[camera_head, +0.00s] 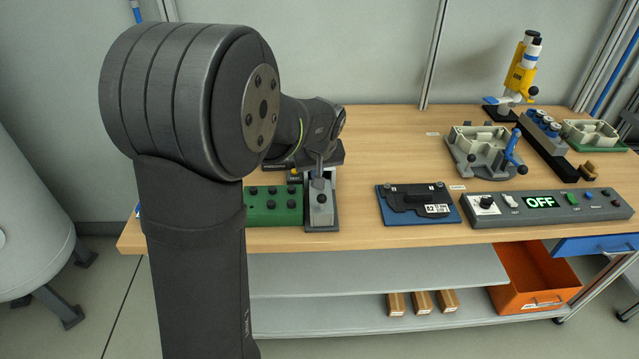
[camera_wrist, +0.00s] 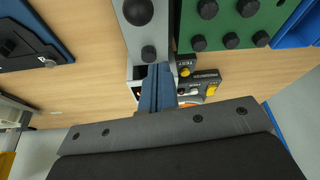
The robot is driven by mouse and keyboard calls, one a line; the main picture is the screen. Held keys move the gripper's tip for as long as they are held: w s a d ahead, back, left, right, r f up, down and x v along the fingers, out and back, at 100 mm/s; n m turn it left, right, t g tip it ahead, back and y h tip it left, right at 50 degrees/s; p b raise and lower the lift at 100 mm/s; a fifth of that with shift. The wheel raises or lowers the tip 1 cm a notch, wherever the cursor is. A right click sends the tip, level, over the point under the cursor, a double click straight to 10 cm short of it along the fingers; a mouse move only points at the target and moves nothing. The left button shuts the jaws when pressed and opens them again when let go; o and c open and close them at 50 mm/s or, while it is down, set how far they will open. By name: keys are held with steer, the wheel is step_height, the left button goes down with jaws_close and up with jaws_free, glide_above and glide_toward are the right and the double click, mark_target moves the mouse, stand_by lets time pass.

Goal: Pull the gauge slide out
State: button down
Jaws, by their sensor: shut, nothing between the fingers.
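The gauge slide looks to be the light grey block (camera_head: 320,205) with a dark knob, on a dark base beside a green block (camera_head: 272,204). In the wrist view the grey block (camera_wrist: 134,34) runs in from the top edge, with a large black ball knob and a smaller knob near its end. My gripper (camera_wrist: 158,70) has its blue-grey fingers together and empty, with the tips just by the smaller knob. I cannot tell whether they touch it. In the head view my wrist partly hides the fixture behind the block.
A black plate on a blue base (camera_head: 418,204) lies to the right, then a control box (camera_head: 545,206) showing OFF. Behind them stands a grey fixture with a blue lever (camera_head: 482,150). Bare wood lies between block and plate.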

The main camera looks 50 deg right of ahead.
mark_target(321, 196)
steer(key=v, duration=1)
steer(key=shift+s+f, duration=0.1)
steer(key=x, duration=1)
steer(key=shift+a, duration=0.1)
steer(key=shift+s+a+f, duration=0.1)
steer(key=shift+s+a, duration=0.25)
steer(key=shift+s, duration=0.25)
steer(key=shift+s+a+f, duration=0.1)
steer(key=shift+s+a, duration=0.25)
steer(key=shift+s, duration=0.2)
steer(key=shift+s+a+f, duration=0.2)
steer(key=shift+s+a, duration=0.15)
steer(key=shift+s, duration=0.15)
